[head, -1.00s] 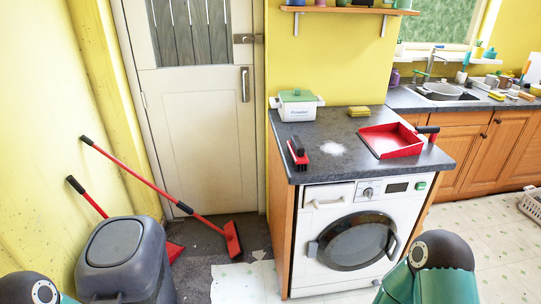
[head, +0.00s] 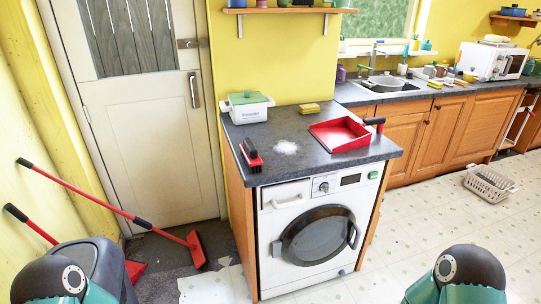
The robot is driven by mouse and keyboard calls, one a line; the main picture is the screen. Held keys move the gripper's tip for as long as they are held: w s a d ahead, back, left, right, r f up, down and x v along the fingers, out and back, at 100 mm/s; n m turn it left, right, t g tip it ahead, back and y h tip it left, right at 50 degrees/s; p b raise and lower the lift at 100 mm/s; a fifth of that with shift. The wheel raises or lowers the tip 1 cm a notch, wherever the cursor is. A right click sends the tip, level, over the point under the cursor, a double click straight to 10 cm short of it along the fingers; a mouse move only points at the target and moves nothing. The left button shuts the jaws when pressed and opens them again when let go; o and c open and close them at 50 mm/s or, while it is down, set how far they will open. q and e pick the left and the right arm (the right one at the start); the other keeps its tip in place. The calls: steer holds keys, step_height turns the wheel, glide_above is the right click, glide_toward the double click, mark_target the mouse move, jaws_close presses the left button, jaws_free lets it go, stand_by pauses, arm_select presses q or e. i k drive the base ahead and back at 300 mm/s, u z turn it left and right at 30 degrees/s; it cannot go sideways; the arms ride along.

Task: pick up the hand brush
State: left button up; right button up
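The hand brush (head: 251,153) lies on the left part of the dark worktop above the washing machine. It has a black handle and a red body, with the black part towards the back. Nothing touches it. At the bottom of the head view my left arm shows at the left and my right arm at the right, as dark and teal links. Neither gripper shows in the head view, and both arms are well apart from the brush.
The dark worktop (head: 310,165) also bears a red dustpan (head: 340,134), white powder (head: 286,147), a yellow sponge (head: 310,108) and a white powder box (head: 248,106). The washing machine (head: 316,235) stands below. A long broom (head: 195,248) and grey bin (head: 100,262) are at left.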

mark_target(252, 161)
steer(key=z, duration=0.15)
steer(key=i, duration=1.05)
steer(key=u, duration=0.6)
